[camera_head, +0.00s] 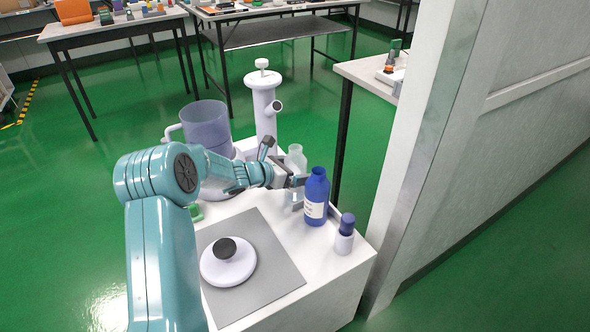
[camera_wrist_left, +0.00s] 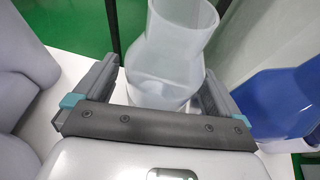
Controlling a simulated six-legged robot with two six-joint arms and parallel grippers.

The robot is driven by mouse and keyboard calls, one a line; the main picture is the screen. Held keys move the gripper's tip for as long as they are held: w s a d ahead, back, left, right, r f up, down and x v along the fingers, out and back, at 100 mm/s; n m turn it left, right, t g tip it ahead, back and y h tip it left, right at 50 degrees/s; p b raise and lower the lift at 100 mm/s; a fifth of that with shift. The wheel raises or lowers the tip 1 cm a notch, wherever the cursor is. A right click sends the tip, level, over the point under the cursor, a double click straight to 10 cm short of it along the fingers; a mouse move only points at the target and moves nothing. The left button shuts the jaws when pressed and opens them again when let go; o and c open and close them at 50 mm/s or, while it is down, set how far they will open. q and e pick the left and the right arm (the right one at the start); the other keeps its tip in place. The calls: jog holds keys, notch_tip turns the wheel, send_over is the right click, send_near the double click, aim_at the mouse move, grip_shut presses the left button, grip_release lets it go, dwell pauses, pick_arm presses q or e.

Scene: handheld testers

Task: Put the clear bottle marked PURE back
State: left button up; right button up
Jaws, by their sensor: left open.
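The clear bottle (camera_head: 296,157) stands upright at the back of the white cabinet top, beside a blue bottle (camera_head: 317,192). My left gripper (camera_head: 299,190) reaches it from the left and partly covers it. In the left wrist view the clear bottle (camera_wrist_left: 172,55) sits between the two open fingers of the left gripper (camera_wrist_left: 160,80), with a finger on each side. The fingers do not look closed on it. No PURE marking can be read on the bottle. My right gripper is in neither view.
A small blue-capped bottle (camera_head: 344,235) stands at the right edge, and a grey mat (camera_head: 277,285) carries a white disc with a black knob (camera_head: 228,262). A large translucent jug (camera_head: 206,125) and a white column device (camera_head: 264,105) stand behind. A wall panel (camera_head: 480,150) rises on the right.

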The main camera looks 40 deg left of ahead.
pick_arm(q)
jog(key=shift+s+r, duration=0.15)
jog(key=shift+r, duration=0.1)
jog(key=p+v, duration=0.2)
jog(key=v, duration=0.9)
jog(key=shift+s, duration=0.3)
